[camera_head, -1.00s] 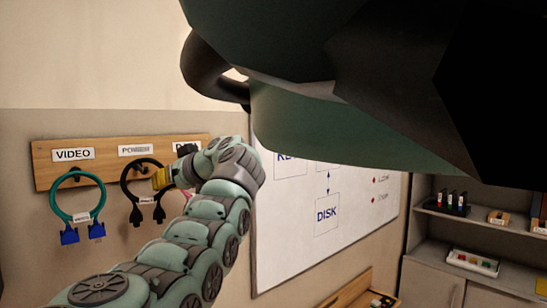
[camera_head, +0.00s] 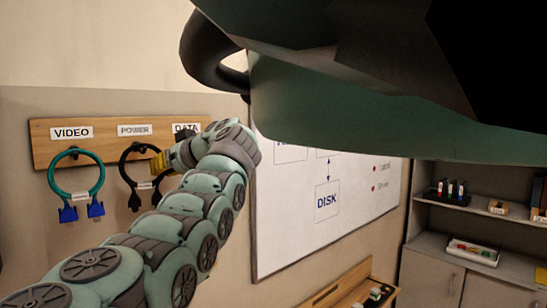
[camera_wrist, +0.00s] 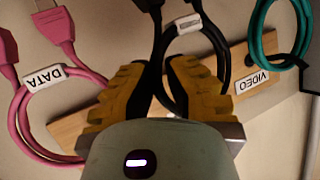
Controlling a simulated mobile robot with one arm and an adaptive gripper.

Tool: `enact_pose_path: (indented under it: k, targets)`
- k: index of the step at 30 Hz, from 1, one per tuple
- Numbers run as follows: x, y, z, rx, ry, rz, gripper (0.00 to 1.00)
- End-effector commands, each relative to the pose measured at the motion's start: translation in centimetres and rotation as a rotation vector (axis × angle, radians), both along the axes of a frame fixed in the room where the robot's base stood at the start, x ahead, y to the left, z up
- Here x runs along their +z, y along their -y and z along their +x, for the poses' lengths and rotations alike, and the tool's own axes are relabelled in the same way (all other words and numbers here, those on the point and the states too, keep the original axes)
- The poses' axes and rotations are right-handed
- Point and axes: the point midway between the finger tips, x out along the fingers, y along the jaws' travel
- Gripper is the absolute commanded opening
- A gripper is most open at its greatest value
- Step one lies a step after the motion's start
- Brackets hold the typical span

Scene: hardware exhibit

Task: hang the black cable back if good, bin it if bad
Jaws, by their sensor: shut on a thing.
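The black cable (camera_head: 124,168) is a loop with dark plugs and a white tag, below the POWER label on the wooden board (camera_head: 42,150). My gripper (camera_head: 158,163), with yellow fingers, is at the right side of this loop. In the wrist view my gripper (camera_wrist: 160,82) is shut on one strand of the black cable (camera_wrist: 222,55), with the rest of the loop to the right. Whether the loop's top rests on its hook is hidden. I cannot make out the cable's condition. No bin shows.
A teal cable (camera_head: 58,180) with blue plugs hangs under VIDEO, just left. A pink cable (camera_wrist: 16,115) tagged DATA is close on the other side. A whiteboard (camera_head: 300,220) and a shelf unit (camera_head: 470,222) stand to the right.

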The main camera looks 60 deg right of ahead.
Motion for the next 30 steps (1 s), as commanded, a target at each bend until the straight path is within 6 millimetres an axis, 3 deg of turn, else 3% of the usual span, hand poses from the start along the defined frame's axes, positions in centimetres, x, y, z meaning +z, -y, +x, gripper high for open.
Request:
enact_pose_path:
  k: [9, 10, 17, 26, 30]
  targets:
    - [0.1, -0.1, 0.1, 0.002, 0.001, 0.0, 0.0]
    - [0.1, -0.1, 0.1, 0.002, 0.001, 0.0, 0.18]
    - [0.0, -0.1, 0.1, 0.002, 0.001, 0.001, 0.4]
    - [0.1, 0.0, -0.2, 0.0, 0.001, 0.0, 0.4]
    - [0.7, 0.4, -1.8, -0.004, 0.001, 0.001, 0.4]
